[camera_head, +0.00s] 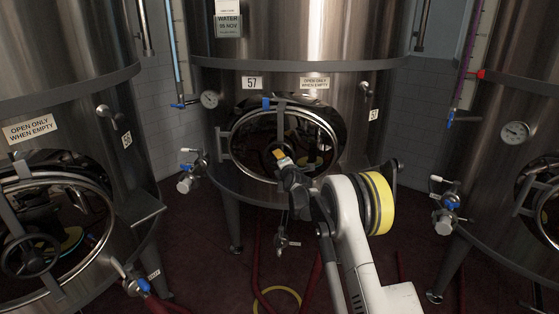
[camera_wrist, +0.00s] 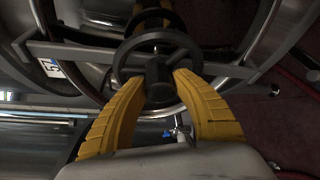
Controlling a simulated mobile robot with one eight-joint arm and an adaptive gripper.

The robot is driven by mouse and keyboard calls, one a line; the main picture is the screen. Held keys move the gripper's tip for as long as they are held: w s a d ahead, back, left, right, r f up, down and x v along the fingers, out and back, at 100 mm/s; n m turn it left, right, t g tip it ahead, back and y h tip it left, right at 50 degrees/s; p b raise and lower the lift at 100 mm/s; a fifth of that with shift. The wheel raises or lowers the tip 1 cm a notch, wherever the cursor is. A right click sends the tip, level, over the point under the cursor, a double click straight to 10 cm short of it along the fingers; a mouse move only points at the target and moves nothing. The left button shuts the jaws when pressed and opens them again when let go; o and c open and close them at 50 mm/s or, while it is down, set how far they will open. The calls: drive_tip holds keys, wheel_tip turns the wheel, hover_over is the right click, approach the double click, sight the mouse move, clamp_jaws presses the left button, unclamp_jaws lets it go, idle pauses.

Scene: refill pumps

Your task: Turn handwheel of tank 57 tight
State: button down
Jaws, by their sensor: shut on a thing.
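Tank 57 (camera_head: 290,50) stands in the middle of the head view, with its number plate (camera_head: 251,83) above an oval door (camera_head: 240,150). In the wrist view the dark handwheel (camera_wrist: 158,72) sits on a crossbar (camera_wrist: 95,54) in front of the shiny door. My gripper (camera_wrist: 158,84) has its two yellow fingers on either side of the wheel's lower part, near the hub, shut on it. In the head view my gripper (camera_head: 283,158) is at the door's middle and hides most of the wheel there.
A tank (camera_head: 60,90) on the left has its own door and handwheel (camera_head: 28,250). Another tank (camera_head: 515,110) stands on the right. Valves (camera_head: 190,172) with blue handles stick out beside tank 57's door. Red hoses (camera_head: 257,265) and a yellow hose lie on the dark floor.

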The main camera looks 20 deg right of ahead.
drive_tip(key=c, duration=1)
unclamp_jaws()
drive_tip(key=shift+o, duration=0.2)
drive_tip(key=s+r, duration=0.1)
drive_tip(key=s, duration=1.1)
drive_tip(key=shift+a+r, duration=0.15)
drive_tip(key=shift+r, duration=0.25)
